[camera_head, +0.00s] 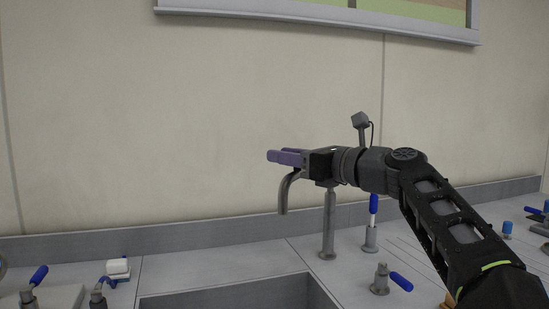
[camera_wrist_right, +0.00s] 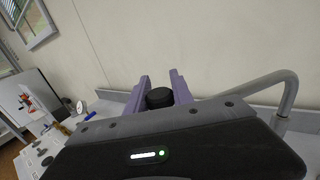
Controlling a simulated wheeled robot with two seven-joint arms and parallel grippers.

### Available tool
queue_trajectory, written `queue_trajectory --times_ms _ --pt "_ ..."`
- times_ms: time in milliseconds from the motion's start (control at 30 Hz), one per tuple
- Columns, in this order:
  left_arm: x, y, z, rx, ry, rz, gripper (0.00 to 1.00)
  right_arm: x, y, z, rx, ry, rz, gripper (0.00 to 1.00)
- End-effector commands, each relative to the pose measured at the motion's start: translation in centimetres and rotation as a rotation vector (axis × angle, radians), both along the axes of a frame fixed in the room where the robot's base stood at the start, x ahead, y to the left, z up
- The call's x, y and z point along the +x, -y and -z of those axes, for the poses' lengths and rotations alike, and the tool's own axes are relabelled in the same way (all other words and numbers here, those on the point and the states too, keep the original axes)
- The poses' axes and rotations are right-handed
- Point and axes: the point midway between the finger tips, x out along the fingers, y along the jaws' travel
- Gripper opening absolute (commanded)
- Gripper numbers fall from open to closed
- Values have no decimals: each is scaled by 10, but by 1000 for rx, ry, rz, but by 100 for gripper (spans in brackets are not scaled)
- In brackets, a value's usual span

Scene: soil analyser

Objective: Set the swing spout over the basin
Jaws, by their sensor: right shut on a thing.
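The swing spout (camera_head: 284,197) is a grey pipe on an upright post (camera_head: 328,225) behind and right of the basin (camera_head: 225,288). Its outlet bends down, left of the post. In the picture it is above the basin's back right part; I cannot tell whether it is truly over the opening. My right gripper (camera_head: 287,157), with purple fingers, is at the top of the spout and hides part of the pipe. In the right wrist view its fingers are on either side of a black round piece (camera_wrist_right: 160,97), and the spout (camera_wrist_right: 288,92) bends at the right.
A blue-handled tap (camera_head: 380,280) stands right of the basin, and a blue-topped fitting (camera_head: 371,235) stands behind it. More blue-handled fittings (camera_head: 28,297) and a white block (camera_head: 118,267) are at the left. The back wall is close behind the counter.

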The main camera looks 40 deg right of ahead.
Motion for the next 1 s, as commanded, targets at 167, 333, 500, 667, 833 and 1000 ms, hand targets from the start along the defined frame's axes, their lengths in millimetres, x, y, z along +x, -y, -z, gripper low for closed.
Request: queue_trajectory --times_ms 167,333,500,667,833,1000 --pt "0 0 -1 0 0 0 0 -5 1 0 0 -1 -25 0" --pt "0 0 -1 0 0 0 0 -6 1 1 1 -2 -27 0" --pt "0 0 -1 0 0 0 0 -6 1 1 1 -2 -26 29" --pt "0 0 -1 0 0 0 0 -6 1 1 1 -2 -25 42" --pt "0 0 -1 0 0 0 0 -5 1 0 1 -1 -25 50" --pt "0 0 -1 0 0 0 0 -5 1 0 1 -1 -25 50"
